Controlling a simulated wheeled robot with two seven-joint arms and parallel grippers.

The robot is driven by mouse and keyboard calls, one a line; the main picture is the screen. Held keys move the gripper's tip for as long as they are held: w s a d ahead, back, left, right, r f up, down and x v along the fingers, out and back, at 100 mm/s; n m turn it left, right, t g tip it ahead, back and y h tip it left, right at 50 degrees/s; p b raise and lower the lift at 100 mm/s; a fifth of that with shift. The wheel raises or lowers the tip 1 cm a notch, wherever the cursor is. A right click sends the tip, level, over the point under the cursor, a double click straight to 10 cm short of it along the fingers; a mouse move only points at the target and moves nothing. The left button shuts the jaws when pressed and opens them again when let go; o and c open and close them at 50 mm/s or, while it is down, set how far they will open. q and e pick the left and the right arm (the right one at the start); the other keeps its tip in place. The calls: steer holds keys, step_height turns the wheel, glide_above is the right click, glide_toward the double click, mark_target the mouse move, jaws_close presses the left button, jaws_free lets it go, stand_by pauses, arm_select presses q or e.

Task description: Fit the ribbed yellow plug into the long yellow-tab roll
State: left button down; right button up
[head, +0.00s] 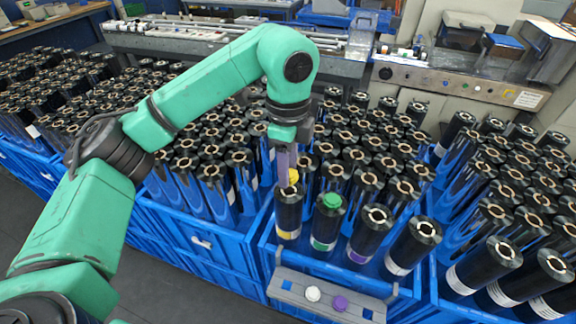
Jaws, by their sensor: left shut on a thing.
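The long yellow-tab roll (288,216) is a black upright roll with a yellow tab near its base, at the front left of the middle blue crate. My left gripper (287,178) reaches down over this roll, shut on the yellow plug (294,176). The fingers hide much of the plug, so its ribs do not show clearly. The plug is at or just above the roll's top end. I cannot tell whether it touches the roll or sits in its bore. My right gripper is not in view.
Beside it stands a roll with a green plug (331,201) in its top, then a purple-tab roll (369,232) and a white-tab roll (411,245). A grey holder (290,291) in front bears a white plug (313,293) and a purple plug (340,303). Crates of rolls crowd both sides.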

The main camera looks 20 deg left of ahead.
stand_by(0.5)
arm_select(q)
steer(key=c, duration=0.7)
jaws_free()
step_height(320, 180, up, 5)
steer(key=p, duration=0.3)
steer(key=shift+r+p, duration=0.2)
steer(key=shift+p, duration=0.2)
steer(key=shift+r+p, duration=0.45)
steer(key=shift+r, duration=1.15)
step_height(320, 180, up, 2)
steer(key=shift+r, duration=0.2)
